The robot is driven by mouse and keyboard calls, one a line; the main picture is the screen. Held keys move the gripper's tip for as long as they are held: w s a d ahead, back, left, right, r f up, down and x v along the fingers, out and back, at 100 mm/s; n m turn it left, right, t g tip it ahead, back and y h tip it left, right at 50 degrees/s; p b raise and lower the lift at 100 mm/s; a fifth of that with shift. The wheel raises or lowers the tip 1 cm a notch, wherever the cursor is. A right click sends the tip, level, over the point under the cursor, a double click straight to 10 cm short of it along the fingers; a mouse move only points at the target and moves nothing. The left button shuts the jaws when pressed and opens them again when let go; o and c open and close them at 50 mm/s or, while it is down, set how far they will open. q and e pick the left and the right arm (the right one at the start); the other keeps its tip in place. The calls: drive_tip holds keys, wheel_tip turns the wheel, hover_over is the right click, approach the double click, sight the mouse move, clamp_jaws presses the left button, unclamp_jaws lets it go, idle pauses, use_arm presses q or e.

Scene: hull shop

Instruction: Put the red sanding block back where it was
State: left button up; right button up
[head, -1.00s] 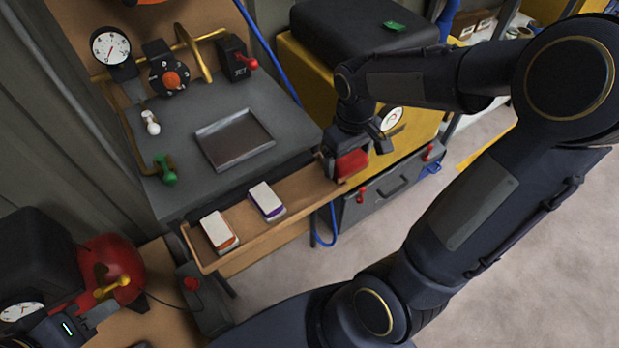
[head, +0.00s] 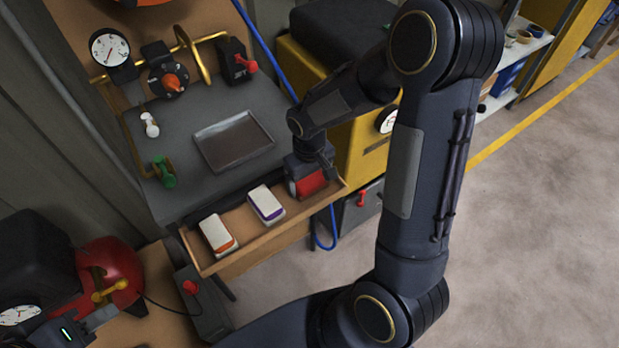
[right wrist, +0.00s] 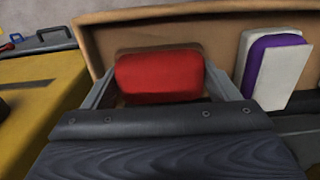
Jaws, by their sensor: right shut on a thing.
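The red sanding block (head: 313,182) is between the fingers of my right gripper (right wrist: 165,88), which is shut on it; it also shows in the right wrist view (right wrist: 158,75). Block and gripper are at the right end of the open wooden drawer (head: 277,235), right of the white-and-purple block (head: 266,203). A white-and-orange block (head: 218,234) lies further left. I cannot tell whether the red block touches the drawer floor. My left gripper (head: 92,322) is at the lower left, partly cut off; its fingers are unclear.
A grey bench top with a metal tray (head: 233,141) is behind the drawer. Gauges and a red-handled switch (head: 238,62) stand at its back. A yellow cabinet (head: 362,150) is to the right.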

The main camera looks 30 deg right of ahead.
sight(309, 179)
drive_tip(key=shift+f, duration=0.1)
drive_tip(key=shift+f, duration=0.15)
drive_tip(key=o, duration=1)
drive_tip(key=shift+r, duration=0.6)
wheel_tip(309, 179, up, 11)
drive_tip(key=p, duration=0.1)
drive_tip(key=s+a+r+t+y, duration=0.1)
drive_tip(key=s+r+t, duration=0.1)
drive_tip(key=s, duration=0.3)
drive_tip(key=s+a+r+m+t+y, duration=0.1)
drive_tip(key=s+r, duration=0.1)
drive_tip(key=s, duration=0.4)
drive_tip(key=s+a+r+m+t+y, duration=0.1)
drive_tip(key=s+a+r+t, duration=0.1)
drive_tip(key=s, duration=0.4)
drive_tip(key=shift+r+t+y, duration=0.15)
drive_tip(key=shift+t+y, duration=0.15)
drive_tip(key=shift+y, duration=0.1)
